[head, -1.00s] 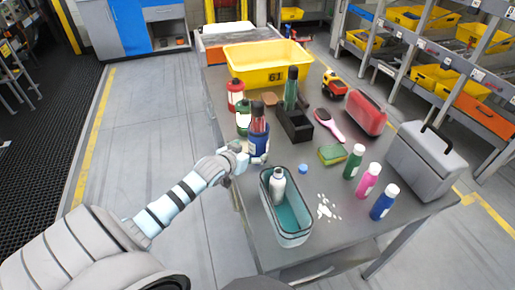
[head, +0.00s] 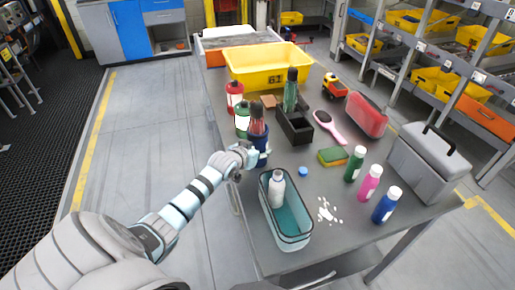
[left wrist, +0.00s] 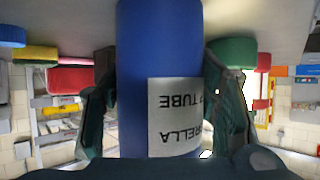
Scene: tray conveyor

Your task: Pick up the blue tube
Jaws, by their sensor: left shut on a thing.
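The blue tube (head: 260,144) stands upright near the left edge of the grey table, with a dark and reddish thing sticking out of its top. My left gripper (head: 258,157) is shut on it low down, coming from the left. In the left wrist view the blue tube (left wrist: 158,50) fills the middle, upside down, with a white label reading "TUBE". A dark finger of my left gripper (left wrist: 158,110) lies on each side of it. The tube's base is hidden in the wrist view. My right gripper is not in view.
A teal-lined container (head: 289,232) with a white bottle stands in front. Red (head: 234,92) and green (head: 242,118) bottles stand just behind the tube. A black box (head: 296,128) holding a green-topped bottle is to its right. A yellow tote (head: 268,66) is at the back.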

